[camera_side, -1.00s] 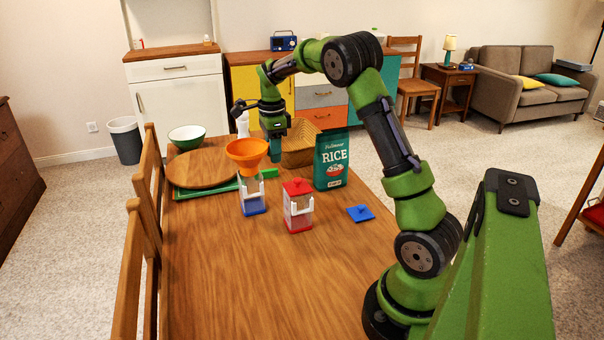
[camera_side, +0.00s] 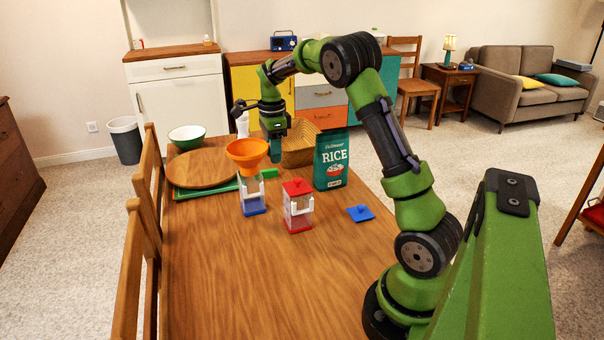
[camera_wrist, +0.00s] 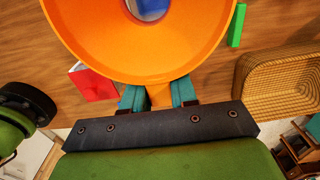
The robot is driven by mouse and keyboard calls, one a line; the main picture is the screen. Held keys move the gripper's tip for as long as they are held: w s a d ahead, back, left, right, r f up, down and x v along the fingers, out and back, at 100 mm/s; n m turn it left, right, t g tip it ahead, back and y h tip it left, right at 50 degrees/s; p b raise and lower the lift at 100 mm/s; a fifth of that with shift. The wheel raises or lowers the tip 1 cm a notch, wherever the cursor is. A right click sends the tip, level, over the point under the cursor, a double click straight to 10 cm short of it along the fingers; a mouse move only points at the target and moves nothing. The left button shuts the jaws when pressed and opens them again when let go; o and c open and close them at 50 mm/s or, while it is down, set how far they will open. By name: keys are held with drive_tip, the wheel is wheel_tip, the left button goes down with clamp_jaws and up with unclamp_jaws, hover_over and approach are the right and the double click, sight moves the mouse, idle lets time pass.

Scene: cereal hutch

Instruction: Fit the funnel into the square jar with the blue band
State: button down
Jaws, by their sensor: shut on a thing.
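The orange funnel (camera_side: 246,150) is upright, wide mouth up, directly above the clear square jar with the blue band (camera_side: 253,207). Its spout end is at about the height of the jar's rim; I cannot tell whether it is inside. My gripper (camera_side: 277,158) is to the right of the funnel. In the wrist view, the teal fingers (camera_wrist: 158,95) are shut on a tab at the edge of the funnel (camera_wrist: 150,66). Blue shows through the funnel's hole.
A square jar with a red band and red lid (camera_side: 297,187) stands just right of the blue-banded jar. A blue lid (camera_side: 360,213), rice bag (camera_side: 331,165), basket (camera_side: 300,152), green block (camera_side: 268,174) and round board (camera_side: 190,170) are nearby. The near table is clear.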

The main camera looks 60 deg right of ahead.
drive_tip(key=shift+f, duration=1.45)
idle(1.5)
drive_tip(key=c, duration=0.8)
unclamp_jaws()
drive_tip(key=shift+o, duration=0.4)
drive_tip(key=shift+o, duration=1.2)
drive_tip(key=shift+r, duration=0.1)
drive_tip(key=shift+r, duration=2.95)
